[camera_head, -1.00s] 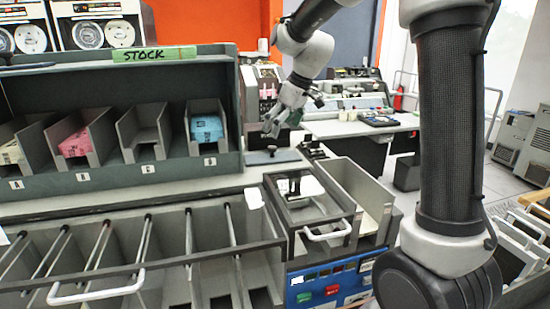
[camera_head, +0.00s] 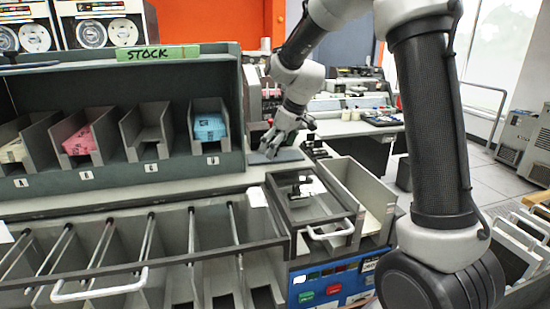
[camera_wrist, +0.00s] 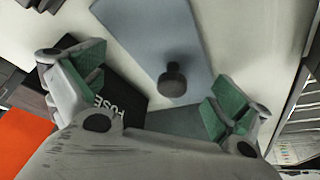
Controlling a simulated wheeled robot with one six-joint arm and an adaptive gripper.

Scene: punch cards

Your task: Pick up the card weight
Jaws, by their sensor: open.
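A small dark knobbed piece (camera_wrist: 172,82), which looks like the card weight, stands on a flat blue-grey plate (camera_wrist: 145,28) in the wrist view, near the plate's lower end. I cannot tell whether it is part of the plate. My gripper (camera_wrist: 157,85) is open, with green pads on both fingers. The knob lies between the fingers in the picture, and nothing is held. In the head view my gripper (camera_head: 268,147) hangs low over the plate (camera_head: 287,156) on the counter and hides the knob.
A black box marked FUSE (camera_wrist: 122,108) lies close by the left finger. The STOCK rack (camera_head: 120,66) with card bins stands left of my gripper.

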